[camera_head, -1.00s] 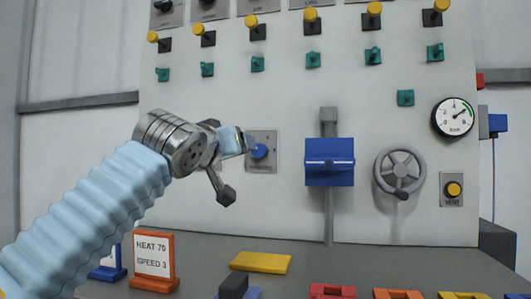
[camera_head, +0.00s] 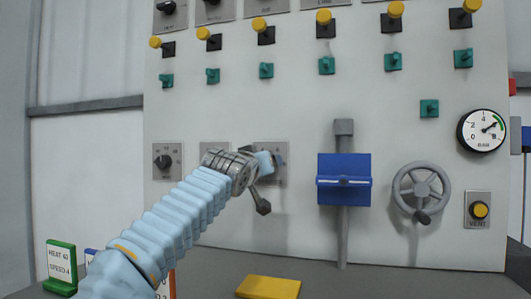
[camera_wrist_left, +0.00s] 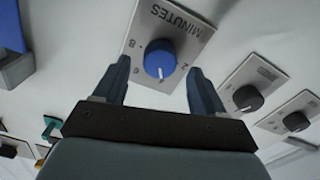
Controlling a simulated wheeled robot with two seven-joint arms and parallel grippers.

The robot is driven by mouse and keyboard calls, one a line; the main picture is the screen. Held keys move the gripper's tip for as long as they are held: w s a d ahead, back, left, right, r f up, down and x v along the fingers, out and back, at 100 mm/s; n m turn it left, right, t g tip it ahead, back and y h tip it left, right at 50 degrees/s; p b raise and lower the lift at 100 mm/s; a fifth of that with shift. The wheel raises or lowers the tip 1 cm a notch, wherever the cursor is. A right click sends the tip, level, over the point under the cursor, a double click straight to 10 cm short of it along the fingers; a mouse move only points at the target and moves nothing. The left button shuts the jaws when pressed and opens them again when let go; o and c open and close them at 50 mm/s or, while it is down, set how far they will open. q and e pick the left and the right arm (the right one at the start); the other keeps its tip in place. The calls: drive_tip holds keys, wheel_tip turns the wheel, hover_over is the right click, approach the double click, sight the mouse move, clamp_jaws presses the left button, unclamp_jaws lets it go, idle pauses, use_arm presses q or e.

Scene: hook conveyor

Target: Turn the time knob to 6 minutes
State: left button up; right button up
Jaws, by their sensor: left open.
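The blue time knob (camera_wrist_left: 160,59) sits on a grey plate marked MINUTES (camera_wrist_left: 185,20) in the left wrist view, with digits around it and a small white mark on its lower edge in the picture. My left gripper (camera_wrist_left: 159,68) is open, one finger on each side of the knob; I cannot tell whether either finger touches it. In the head view my left gripper (camera_head: 263,184) is in front of the same plate (camera_head: 284,176), and the knob is mostly hidden behind it. My right gripper is not in view.
To the right of the plate are a blue box-shaped lever (camera_head: 344,192), a grey handwheel (camera_head: 421,192) and a gauge (camera_head: 482,131). A black knob (camera_head: 163,162) is to the left. Yellow-tipped and green controls line the panel above. A yellow block (camera_head: 268,288) lies on the shelf below.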

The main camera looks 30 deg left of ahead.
use_arm(q)
drive_tip(key=shift+p+x, duration=0.3)
drive_tip(key=shift+x, duration=0.8)
drive_tip(key=shift+c, duration=0.2)
drive_tip(key=c, duration=1)
